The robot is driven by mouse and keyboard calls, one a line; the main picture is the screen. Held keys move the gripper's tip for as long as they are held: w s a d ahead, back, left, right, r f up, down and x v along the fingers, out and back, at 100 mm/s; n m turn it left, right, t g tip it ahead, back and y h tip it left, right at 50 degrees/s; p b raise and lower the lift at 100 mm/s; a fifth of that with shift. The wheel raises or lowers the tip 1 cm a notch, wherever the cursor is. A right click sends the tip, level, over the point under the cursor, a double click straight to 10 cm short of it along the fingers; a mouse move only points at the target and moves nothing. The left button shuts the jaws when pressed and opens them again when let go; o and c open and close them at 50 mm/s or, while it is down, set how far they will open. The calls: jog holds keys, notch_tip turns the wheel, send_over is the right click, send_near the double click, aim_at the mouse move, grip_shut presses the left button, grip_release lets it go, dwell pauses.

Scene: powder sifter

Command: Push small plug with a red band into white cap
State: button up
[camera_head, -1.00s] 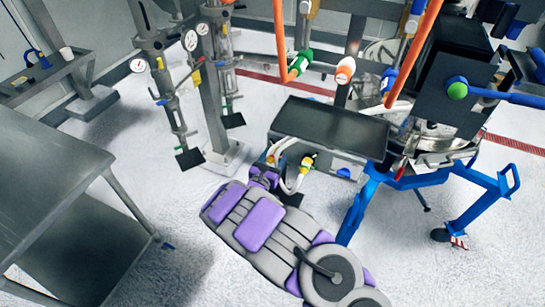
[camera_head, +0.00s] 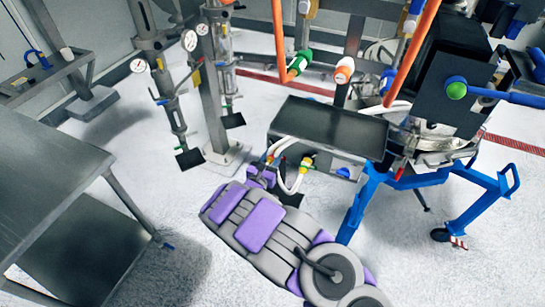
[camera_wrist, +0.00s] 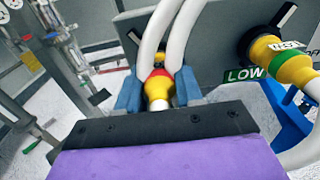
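The small plug with a red band (camera_wrist: 158,83) has a yellow body and sits between the two blue-grey fingers of my gripper (camera_wrist: 158,92) in the wrist view. The fingers press close against its sides. A white piece (camera_wrist: 158,105) shows at its near end; I cannot tell whether this is the white cap. In the head view my gripper (camera_head: 262,174) is at the left front of the machine, and the plug there is small and partly hidden.
White hoses (camera_wrist: 184,32) loop close over my gripper. A yellow plug with a green band (camera_wrist: 280,62) is to the right, by a LOW label (camera_wrist: 244,74). A dark panel (camera_head: 332,126) and blue frame (camera_head: 365,200) stand close. A grey table (camera_head: 50,185) is at left, with clear floor between.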

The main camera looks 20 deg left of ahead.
jog(key=shift+a, duration=0.15)
grip_shut()
jog(key=shift+s, duration=0.15)
jog(key=shift+s+a+p, duration=0.25)
jog(key=shift+s+p, duration=0.15)
jog(key=shift+s, duration=0.3)
jog(key=shift+s+p, duration=1)
jog(key=shift+s, duration=1.1)
jog(key=shift+d, duration=0.1)
